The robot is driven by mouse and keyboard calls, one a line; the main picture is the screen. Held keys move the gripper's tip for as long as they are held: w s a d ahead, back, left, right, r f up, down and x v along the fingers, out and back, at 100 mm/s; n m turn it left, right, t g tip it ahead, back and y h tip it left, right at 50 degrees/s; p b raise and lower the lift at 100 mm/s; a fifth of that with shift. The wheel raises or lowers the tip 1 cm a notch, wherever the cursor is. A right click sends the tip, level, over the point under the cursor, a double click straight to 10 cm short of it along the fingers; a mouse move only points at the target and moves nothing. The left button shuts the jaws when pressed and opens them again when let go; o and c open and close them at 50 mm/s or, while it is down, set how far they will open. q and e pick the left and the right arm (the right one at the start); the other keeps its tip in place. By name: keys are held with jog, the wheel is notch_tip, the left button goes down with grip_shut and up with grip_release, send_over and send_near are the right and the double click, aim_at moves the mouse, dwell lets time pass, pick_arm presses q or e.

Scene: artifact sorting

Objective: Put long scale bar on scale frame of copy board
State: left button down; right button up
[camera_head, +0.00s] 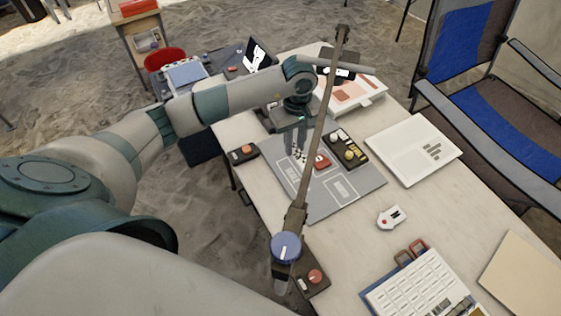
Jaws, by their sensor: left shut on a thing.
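The grey copy board (362,188) lies on the table with white outlined frames printed on it. My left gripper (297,145) points down over its far left part and is shut on a small black-and-white checked piece (300,157), which looks like the long scale bar. The bar is partly hidden by the fingers and the lamp arm, and I cannot tell whether it touches the board. A red-brown piece (321,161) and a dark tray (341,144) with yellow pieces are on the board's far side. My right gripper is not in view.
A long brown jointed arm (318,140) with a blue knob (286,247) crosses in front of the board. A white tray (430,140), a small white device (391,217) and a keypad-like tray (420,290) stand to the right. Bare table lies between them.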

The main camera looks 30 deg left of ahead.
pick_arm(q)
jog(key=shift+a+n, duration=0.3)
jog(key=shift+a, duration=0.6)
jog(key=shift+f+b, duration=1.25)
jog(key=shift+f, duration=1.85)
jog(key=shift+f, duration=0.1)
